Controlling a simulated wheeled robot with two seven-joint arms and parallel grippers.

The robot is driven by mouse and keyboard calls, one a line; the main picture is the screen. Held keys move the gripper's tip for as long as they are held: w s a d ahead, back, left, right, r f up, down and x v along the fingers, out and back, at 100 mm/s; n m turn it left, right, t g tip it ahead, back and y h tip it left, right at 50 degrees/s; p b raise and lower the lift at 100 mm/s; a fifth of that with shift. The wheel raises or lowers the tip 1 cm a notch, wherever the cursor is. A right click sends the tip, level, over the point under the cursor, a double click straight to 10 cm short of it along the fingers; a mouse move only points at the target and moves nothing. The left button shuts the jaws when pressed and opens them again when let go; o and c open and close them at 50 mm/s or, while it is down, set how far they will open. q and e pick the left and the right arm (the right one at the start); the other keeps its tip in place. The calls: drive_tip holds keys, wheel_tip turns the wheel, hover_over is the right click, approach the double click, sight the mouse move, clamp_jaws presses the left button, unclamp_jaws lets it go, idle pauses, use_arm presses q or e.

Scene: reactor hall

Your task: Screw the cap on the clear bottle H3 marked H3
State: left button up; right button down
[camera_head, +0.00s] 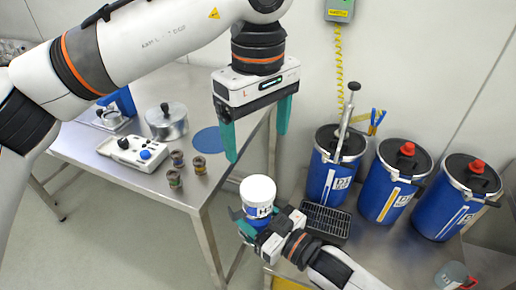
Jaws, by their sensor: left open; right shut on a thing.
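The bottle H3 (262,222) shows a blue lower part and a label that seems to read H3. A white cap (258,188) sits on its top; I cannot tell whether it is screwed tight, and the mark on it is hard to read. My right gripper (256,225) is shut on the bottle and holds it roughly upright near the gap between the two tables. My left gripper (257,143) is open and empty, its teal fingers pointing down above the cap and apart from it. The bottle's lower end is partly hidden by the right gripper.
The left steel table (190,195) bears a metal pot (166,122), a white control box (132,152), several small jars (199,165) and a blue disc (209,140). Several blue canisters (335,165) and a black rack (325,222) stand on the right table. A beaker (450,275) is at front right.

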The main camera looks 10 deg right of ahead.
use_arm(q)
drive_tip(key=shift+r, duration=0.3)
idle(0.4)
